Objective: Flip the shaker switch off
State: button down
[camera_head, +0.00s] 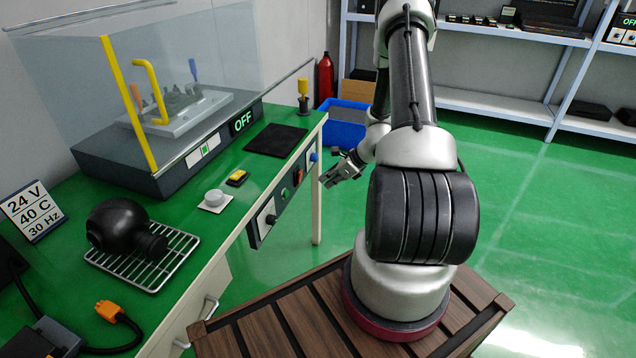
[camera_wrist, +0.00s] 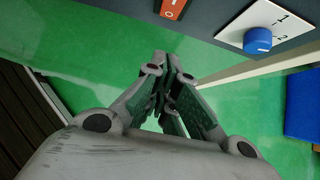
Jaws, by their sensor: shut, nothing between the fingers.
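The shaker (camera_head: 120,165) is a dark box under a clear hood on the green bench. Its display (camera_head: 243,121) reads OFF, and a white plate with a green mark (camera_head: 203,150) is on its front. An orange-red rocker switch (camera_head: 298,177) sits on the bench-front control panel. It also shows, marked I and O and cut by the top edge, in the wrist view (camera_wrist: 173,8); I cannot tell which side is pressed. My gripper (camera_head: 328,178) is shut and empty in front of the panel. In the wrist view its fingertips (camera_wrist: 168,58) appear just below the rocker, apart from it.
A blue knob (camera_wrist: 258,40) marked 1 and 2 is right of the rocker. A black knob (camera_head: 268,218) is farther left on the panel. A bench leg (camera_head: 317,200) stands near my gripper, and a blue bin (camera_head: 345,130) is behind. Open green floor lies to the right.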

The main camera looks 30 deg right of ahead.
jog(key=s+f+v, duration=0.1)
jog(key=v, duration=0.5)
jog(key=shift+s+d+r, duration=0.15)
jog(key=shift+d+r, duration=0.1)
jog(key=shift+d, duration=0.25)
jog(key=s+a+r+n+g+y, duration=0.2)
jog(key=s+a+r+n+g, duration=0.3)
jog(key=s+n, duration=0.45)
jog(key=s+a+r+n+t+h, duration=0.1)
jog(key=s+a+r+n+h, duration=0.1)
jog(key=r+n, duration=0.4)
jog(key=s+a+r+n+t+h, duration=0.1)
jog(key=s+a+r+n, duration=0.3)
jog(key=r, duration=1.1)
jog(key=s+a+r+n+t+h, duration=0.1)
jog(key=s+a+r+n+h, duration=0.2)
jog(key=s+r+n, duration=0.5)
notch_tip(320, 180, up, 3)
jog(key=shift+f+n+h, duration=0.1)
jog(key=shift+n+h, duration=0.25)
jog(key=shift+h, duration=0.25)
